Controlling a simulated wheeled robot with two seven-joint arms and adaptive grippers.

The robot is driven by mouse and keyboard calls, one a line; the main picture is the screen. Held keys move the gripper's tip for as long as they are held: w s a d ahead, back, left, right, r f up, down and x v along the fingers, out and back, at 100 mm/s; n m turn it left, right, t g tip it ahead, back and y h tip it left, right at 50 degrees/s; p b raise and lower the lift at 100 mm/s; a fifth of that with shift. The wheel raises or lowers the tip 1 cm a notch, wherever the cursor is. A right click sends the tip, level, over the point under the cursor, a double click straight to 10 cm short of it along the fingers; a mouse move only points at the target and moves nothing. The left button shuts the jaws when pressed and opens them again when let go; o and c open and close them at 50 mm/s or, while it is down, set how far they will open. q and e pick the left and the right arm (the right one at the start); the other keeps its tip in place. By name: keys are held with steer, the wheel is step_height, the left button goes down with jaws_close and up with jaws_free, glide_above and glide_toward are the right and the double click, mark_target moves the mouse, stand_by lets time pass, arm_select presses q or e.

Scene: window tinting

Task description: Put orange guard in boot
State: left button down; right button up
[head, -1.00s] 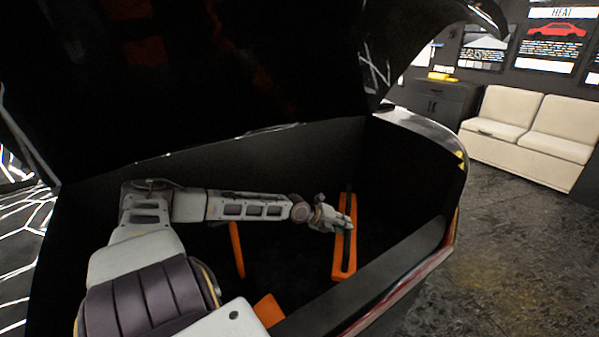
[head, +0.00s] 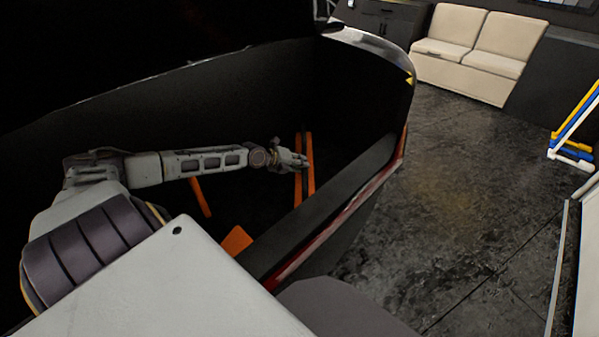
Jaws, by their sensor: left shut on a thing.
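The open car boot (head: 215,95) fills the left and middle of the head view, with a dark interior. An orange guard (head: 311,178) is inside it near the right end, showing as two long upright orange bars with a dark gap between them. My left gripper (head: 299,161) reaches in from the left and is shut on the guard at its upper part. The fingers cover part of the bars. The guard's lower end meets the boot's sill, and I cannot tell whether it rests on the floor. My right gripper is not in view.
Another orange bar (head: 201,197) stands tilted below my left forearm, and an orange piece (head: 237,240) shows by the sill. The boot's sill (head: 330,195) runs along the right. Beyond are open floor, a cream sofa (head: 470,50) and yellow, blue and white frames (head: 576,128).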

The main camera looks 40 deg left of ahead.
mark_target(300, 178)
arm_select(q)
steer(key=shift+r, duration=0.15)
steer(key=shift+f, duration=0.4)
steer(key=shift+f+b, duration=0.35)
steer(key=shift+f, duration=1.15)
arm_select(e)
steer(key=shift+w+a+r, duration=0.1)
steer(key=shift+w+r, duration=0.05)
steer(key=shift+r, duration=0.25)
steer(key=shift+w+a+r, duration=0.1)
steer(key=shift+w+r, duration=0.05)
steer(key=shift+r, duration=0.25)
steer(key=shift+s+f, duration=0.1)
arm_select(q)
steer(key=c, duration=1.6)
jaws_free()
steer(key=shift+f, duration=0.1)
steer(key=o, duration=0.3)
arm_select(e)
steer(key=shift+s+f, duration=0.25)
